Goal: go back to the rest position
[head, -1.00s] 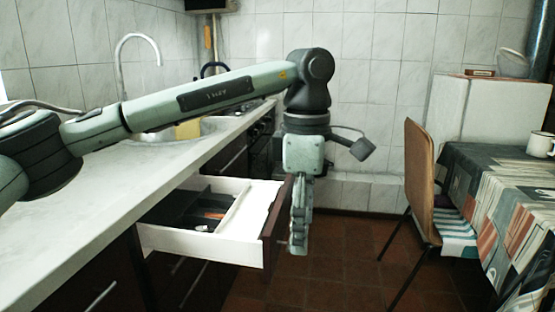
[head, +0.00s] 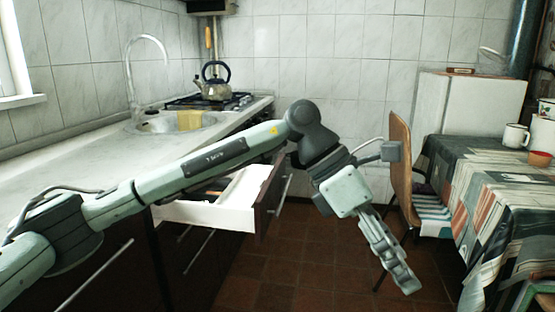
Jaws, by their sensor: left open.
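My left arm comes in from the left and crosses in front of the counter. My left gripper (head: 405,282) is open and empty. It points down and to the right over the brown tiled floor, to the right of the open drawer and apart from it. The drawer (head: 228,212) is white inside with a dark front and stands pulled out below the counter; my arm hides part of it. My right gripper does not show.
A wooden-backed chair (head: 400,160) stands close to the right of my gripper. A table with a patterned cloth (head: 480,160) bears a white mug (head: 515,137). A kettle (head: 213,88) stands on the stove (head: 240,100). The counter (head: 80,170) runs along the left.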

